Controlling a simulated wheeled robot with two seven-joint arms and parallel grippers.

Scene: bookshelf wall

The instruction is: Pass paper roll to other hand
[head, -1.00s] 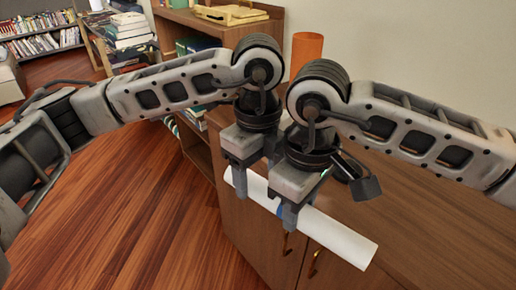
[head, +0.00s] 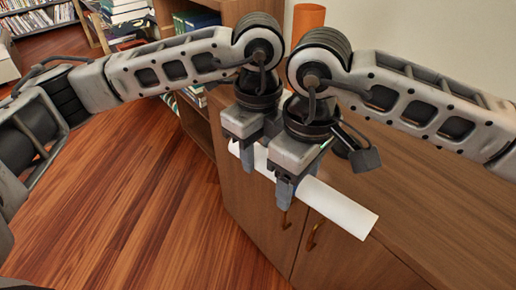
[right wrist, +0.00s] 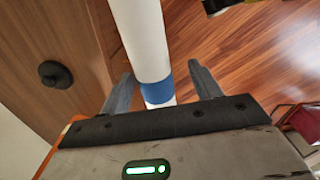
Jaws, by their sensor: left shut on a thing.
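A white paper roll (head: 338,208) with a blue band hangs tilted in front of the cabinet, its right end lower in the head view. My left gripper (head: 247,158) is shut on the roll near its left end; its fingertips are partly hidden. My right gripper (head: 284,194) is beside it, with its fingers at the roll's middle. In the right wrist view the roll (right wrist: 140,35) passes between the two fingers of my right gripper (right wrist: 163,85), level with the blue band (right wrist: 157,93). A gap shows on each side, so this gripper is open around the roll.
A brown cabinet (head: 420,215) with metal handles stands behind and below the roll. An orange cylinder (head: 308,20) stands on it. Book stacks (head: 123,12) and bookshelves are at the back left. The wooden floor (head: 140,200) on the left is clear.

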